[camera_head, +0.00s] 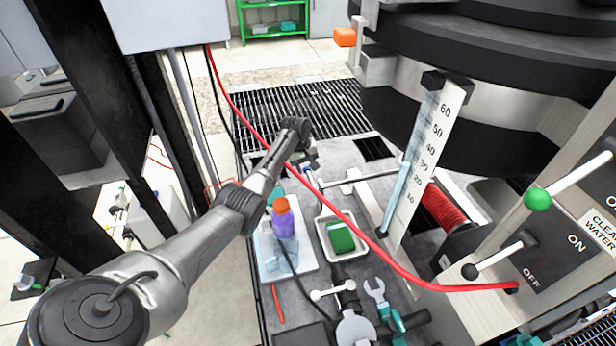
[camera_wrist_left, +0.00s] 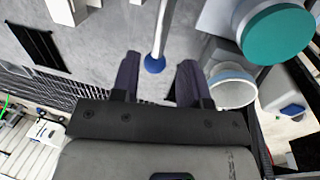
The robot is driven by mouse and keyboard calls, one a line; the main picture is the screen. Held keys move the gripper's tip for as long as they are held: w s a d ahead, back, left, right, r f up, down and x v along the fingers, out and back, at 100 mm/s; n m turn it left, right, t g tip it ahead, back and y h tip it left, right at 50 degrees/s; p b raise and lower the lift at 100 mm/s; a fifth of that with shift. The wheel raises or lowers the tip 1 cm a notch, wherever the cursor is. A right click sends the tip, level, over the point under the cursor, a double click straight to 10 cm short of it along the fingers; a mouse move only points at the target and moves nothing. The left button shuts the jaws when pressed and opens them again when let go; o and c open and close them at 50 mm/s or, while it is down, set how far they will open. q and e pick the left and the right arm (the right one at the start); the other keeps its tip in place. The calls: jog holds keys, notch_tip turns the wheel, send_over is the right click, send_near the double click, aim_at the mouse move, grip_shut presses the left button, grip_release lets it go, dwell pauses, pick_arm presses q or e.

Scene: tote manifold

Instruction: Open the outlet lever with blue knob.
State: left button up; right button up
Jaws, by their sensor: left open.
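In the left wrist view the outlet lever is a white rod (camera_wrist_left: 162,28) ending in a round blue knob (camera_wrist_left: 154,64). My left gripper (camera_wrist_left: 158,68) is open, with one dark finger on each side of the knob. The knob is between the fingertips in the picture, with gaps at both sides; I cannot tell its depth against them. In the head view my left gripper (camera_head: 308,158) is over the grey work surface, and the blue knob is not clearly visible there. My right gripper is not in view.
A red hose (camera_head: 262,140) runs close beside the left gripper. A white tray (camera_head: 325,243) with a green item and an orange-capped purple bottle (camera_head: 283,222) stand nearer. A gauge scale (camera_head: 425,160) and a green-knobbed lever (camera_head: 538,198) are at right. A teal-ended cylinder (camera_wrist_left: 277,34) is beside the gripper.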

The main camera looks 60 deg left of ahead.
aim_at(309, 175)
pick_arm(q)
jog(key=shift+w+d+f+b, duration=0.15)
jog(key=shift+f+b, duration=0.1)
jog(key=shift+f, duration=0.35)
jog(key=shift+w+a+f+b, duration=0.1)
jog(key=shift+f+b, duration=0.1)
jog(key=shift+f, duration=0.45)
jog(key=shift+w+d+f+b, duration=0.15)
jog(key=shift+f+b, duration=0.1)
jog(key=shift+f, duration=0.35)
jog(key=shift+a, duration=0.1)
grip_shut()
